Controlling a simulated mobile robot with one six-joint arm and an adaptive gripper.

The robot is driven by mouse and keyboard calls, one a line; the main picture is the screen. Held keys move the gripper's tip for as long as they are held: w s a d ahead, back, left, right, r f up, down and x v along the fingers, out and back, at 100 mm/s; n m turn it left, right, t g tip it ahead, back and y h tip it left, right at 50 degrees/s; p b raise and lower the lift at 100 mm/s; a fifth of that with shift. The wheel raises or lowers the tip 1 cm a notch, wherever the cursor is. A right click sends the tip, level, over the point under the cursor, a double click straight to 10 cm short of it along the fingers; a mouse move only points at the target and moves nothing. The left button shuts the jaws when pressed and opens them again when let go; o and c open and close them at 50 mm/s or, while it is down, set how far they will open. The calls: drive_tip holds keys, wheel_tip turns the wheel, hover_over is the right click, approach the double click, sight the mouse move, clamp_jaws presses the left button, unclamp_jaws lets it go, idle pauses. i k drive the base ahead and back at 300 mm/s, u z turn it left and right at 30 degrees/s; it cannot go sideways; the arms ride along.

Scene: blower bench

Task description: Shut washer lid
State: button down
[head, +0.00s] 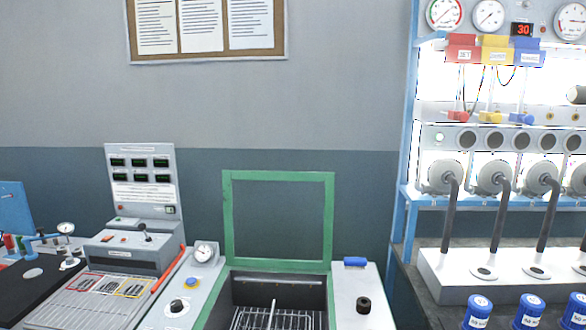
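The washer lid (228,222) is a green square frame around a clear pane, through which the wall shows. It stands upright, open, at the back of the washer. Below it the washer tub (278,280) is uncovered, with a wire rack (255,319) inside. The white washer top carries a blue handle-like piece (355,262) and a black knob (363,305) on the right. The washer's front is cut off by the picture edge. My gripper is not in view.
A control console (142,190) with small displays stands left of the washer, beside a red bar (169,269). A blue-framed rack (408,130) with gauges and bent pipes stands at the right, with blue cans (479,312) in front. The space above the tub looks clear.

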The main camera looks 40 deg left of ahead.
sight(227, 175)
drive_tip(key=z, duration=0.15)
drive_tip(key=k, duration=1.2)
drive_tip(key=u, duration=1.7)
drive_tip(key=i, duration=0.5)
drive_tip(key=u, duration=0.2)
